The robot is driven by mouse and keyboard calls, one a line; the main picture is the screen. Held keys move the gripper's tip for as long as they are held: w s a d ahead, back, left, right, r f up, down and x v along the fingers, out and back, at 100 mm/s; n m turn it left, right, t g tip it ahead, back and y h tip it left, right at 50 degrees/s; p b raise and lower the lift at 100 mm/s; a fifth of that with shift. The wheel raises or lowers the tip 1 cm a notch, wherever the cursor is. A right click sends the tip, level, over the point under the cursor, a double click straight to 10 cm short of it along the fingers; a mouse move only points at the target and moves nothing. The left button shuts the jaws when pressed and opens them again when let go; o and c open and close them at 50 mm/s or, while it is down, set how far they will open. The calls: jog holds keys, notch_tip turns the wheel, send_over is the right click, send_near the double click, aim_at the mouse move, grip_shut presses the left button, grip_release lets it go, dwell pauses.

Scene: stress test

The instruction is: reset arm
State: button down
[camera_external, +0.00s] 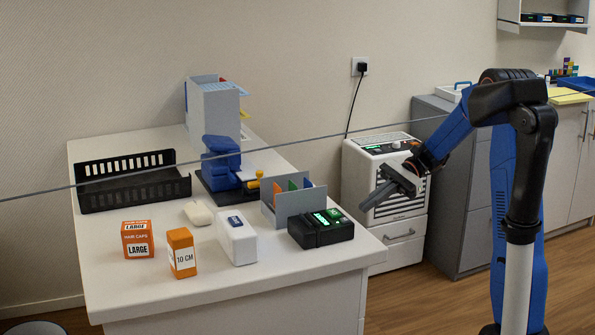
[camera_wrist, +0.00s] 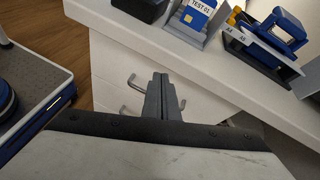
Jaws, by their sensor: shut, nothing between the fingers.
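My arm stands at the right in the external view, blue and black, with the elbow high and the forearm reaching left. My gripper (camera_external: 394,188) hangs in the air to the right of the white table (camera_external: 215,285), in front of a white cabinet unit. It is shut with nothing in it. In the wrist view, the closed grey fingers (camera_wrist: 162,85) point toward the table's drawers and touch nothing that I can make out.
On the table are orange boxes (camera_external: 138,240), a white box (camera_external: 238,241), a black device with green displays (camera_external: 321,229), a grey divider (camera_external: 293,205), a blue machine (camera_external: 221,160) and a black tray (camera_external: 133,182). The white unit (camera_external: 384,160) stands behind my gripper. A thin cable crosses the external view.

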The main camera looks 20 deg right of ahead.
jog(key=s+d+n+t+h, duration=0.3)
jog(key=s+n+h, duration=0.3)
jog(key=s, duration=1)
jog(key=s+d+n+t+h, duration=0.3)
jog(key=s+d+n+h, duration=0.2)
jog(key=s, duration=1.2)
jog(key=shift+s+d+r+n+t+h, duration=0.15)
jog(key=shift+r+n+t+h, duration=0.2)
jog(key=shift+n+h, duration=0.8)
